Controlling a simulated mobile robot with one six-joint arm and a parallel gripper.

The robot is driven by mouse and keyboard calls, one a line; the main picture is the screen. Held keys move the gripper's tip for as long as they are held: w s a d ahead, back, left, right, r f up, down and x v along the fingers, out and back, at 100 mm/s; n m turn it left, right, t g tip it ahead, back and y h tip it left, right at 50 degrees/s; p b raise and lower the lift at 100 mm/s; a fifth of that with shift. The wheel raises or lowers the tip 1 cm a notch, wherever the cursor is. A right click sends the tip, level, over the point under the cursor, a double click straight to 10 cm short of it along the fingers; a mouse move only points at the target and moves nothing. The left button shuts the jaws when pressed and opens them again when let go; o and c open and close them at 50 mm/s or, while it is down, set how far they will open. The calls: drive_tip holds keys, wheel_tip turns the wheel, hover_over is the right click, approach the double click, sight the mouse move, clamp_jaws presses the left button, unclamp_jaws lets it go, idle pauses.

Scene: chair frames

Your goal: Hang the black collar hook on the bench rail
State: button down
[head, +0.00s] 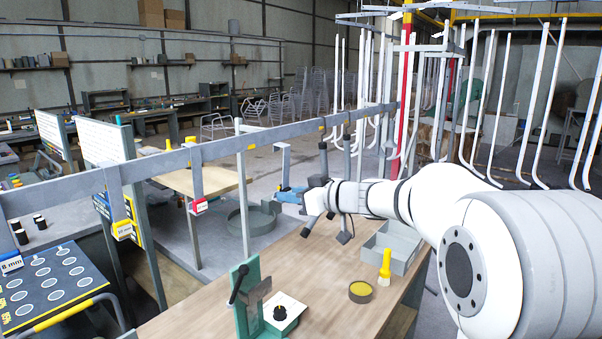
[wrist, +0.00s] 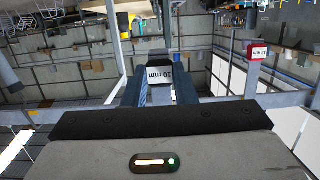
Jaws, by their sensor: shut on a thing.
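The black collar hook (head: 282,160) is in my gripper (head: 291,195). Its grey bar stands roughly upright above the blue fingers, with a bent top just below the rail in the head view; I cannot tell if they touch. In the wrist view my gripper (wrist: 157,95) is shut on the hook's dark collar, with a white "10 mm" label (wrist: 158,73) between the fingers. The grey bench rail (head: 240,141) runs from the left edge to the back right.
A grey upright (head: 243,200) stands left of my gripper.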

sight(284, 173)
drive_tip(key=r, duration=0.2)
drive_tip(key=s+r, duration=0.2)
drive_tip(key=r, duration=0.1)
drive_tip(key=shift+d+r, duration=0.3)
drive_tip(key=shift+d, duration=0.1)
drive_tip(key=shift+w, duration=0.1)
drive_tip(key=shift+r+p, duration=0.1)
drive_tip(key=shift+p, duration=0.8)
drive_tip(key=shift+p+x, duration=0.9)
drive_tip(key=shift+x, duration=1.95)
drive_tip(key=shift+p, duration=1.05)
drive_tip(key=shift+w, duration=0.1)
drive_tip(key=shift+r+p+x, duration=0.2)
drive_tip(key=shift+p+x, duration=0.45)
drive_tip(key=shift+x, duration=0.4)
